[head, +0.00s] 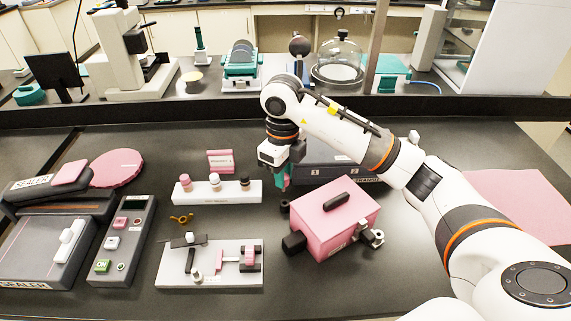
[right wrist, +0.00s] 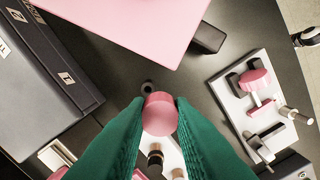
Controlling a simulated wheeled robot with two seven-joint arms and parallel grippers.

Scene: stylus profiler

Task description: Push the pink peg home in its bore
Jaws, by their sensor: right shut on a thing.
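My right gripper (head: 283,182) points down between the white rack and the pink box in the head view. In the right wrist view its green fingers (right wrist: 160,118) are shut on a round pink piece, which I take to be the pink peg (right wrist: 160,112). The peg is mostly hidden in the head view. A small dark ring (right wrist: 148,88) shows just beyond the peg in the right wrist view; I cannot tell whether they touch. I cannot make out the bore for certain. My left gripper is not in view.
The pink box (head: 333,217) with a black handle stands right of the gripper. A light plate (head: 210,275) with pink and black fittings lies in front. A dark case (head: 330,172) stands behind.

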